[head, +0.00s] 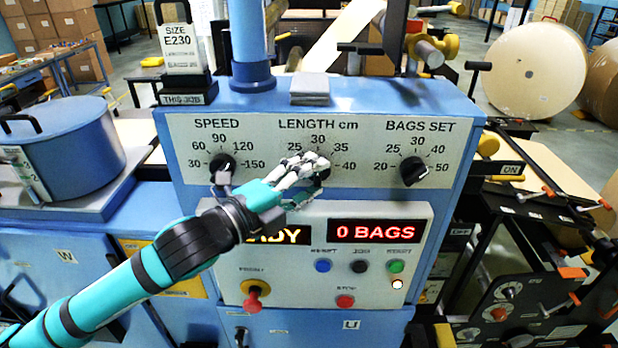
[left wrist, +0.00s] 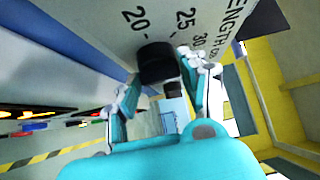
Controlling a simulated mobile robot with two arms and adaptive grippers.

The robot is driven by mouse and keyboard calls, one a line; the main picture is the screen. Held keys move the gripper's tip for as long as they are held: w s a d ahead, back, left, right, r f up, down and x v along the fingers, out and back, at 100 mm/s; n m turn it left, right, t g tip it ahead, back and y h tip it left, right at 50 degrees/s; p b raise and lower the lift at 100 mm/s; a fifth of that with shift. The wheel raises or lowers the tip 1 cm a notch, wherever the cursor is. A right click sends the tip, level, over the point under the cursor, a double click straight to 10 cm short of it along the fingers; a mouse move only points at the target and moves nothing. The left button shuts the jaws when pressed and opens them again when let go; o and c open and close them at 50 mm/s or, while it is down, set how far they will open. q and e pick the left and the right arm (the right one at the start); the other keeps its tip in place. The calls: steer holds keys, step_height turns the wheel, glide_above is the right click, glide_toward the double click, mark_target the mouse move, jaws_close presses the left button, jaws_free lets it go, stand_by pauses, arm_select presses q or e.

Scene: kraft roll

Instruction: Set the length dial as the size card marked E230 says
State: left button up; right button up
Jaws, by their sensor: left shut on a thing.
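The length dial (head: 322,173) is a black knob on the white panel under "LENGTH cm", partly hidden by my fingers; I cannot read its pointer. Its scale shows 25, 30, 35 and 40, and 20 shows in the left wrist view. My left gripper (head: 318,178) is shut on the length dial, with a finger on each side of the black knob (left wrist: 156,62) in the left wrist view. The size card (head: 180,47) marked E230 stands upright at the machine's top left, above a "THIS JOB" label; its smaller print is too small to read. My right gripper is not in view.
The speed dial (head: 222,164) is close left of my gripper, and the bags set dial (head: 414,171) is to the right. A blue post (head: 250,45) rises from the machine top.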

arm_select(q)
steer(key=shift+c, duration=0.3)
steer(key=shift+f+b, duration=0.25)
steer(key=shift+b, duration=0.4)
steer(key=n+t+b, duration=0.1)
steer(key=n+b, duration=0.1)
steer(key=b, duration=0.1)
steer(key=n+t+h+b, duration=0.1)
steer(key=t+b, duration=0.1)
steer(key=b, duration=0.1)
steer(key=f+n+t+b, duration=0.1)
steer(key=n+b, duration=0.1)
steer(key=b, duration=0.1)
steer(key=shift+d+n+h, duration=0.15)
steer(key=shift+n+h, duration=0.15)
steer(key=shift+r+n+t+b, duration=0.25)
steer(key=shift+n+t+b, duration=1.15)
steer(key=shift+n+b, duration=0.3)
steer(key=shift+r, duration=0.1)
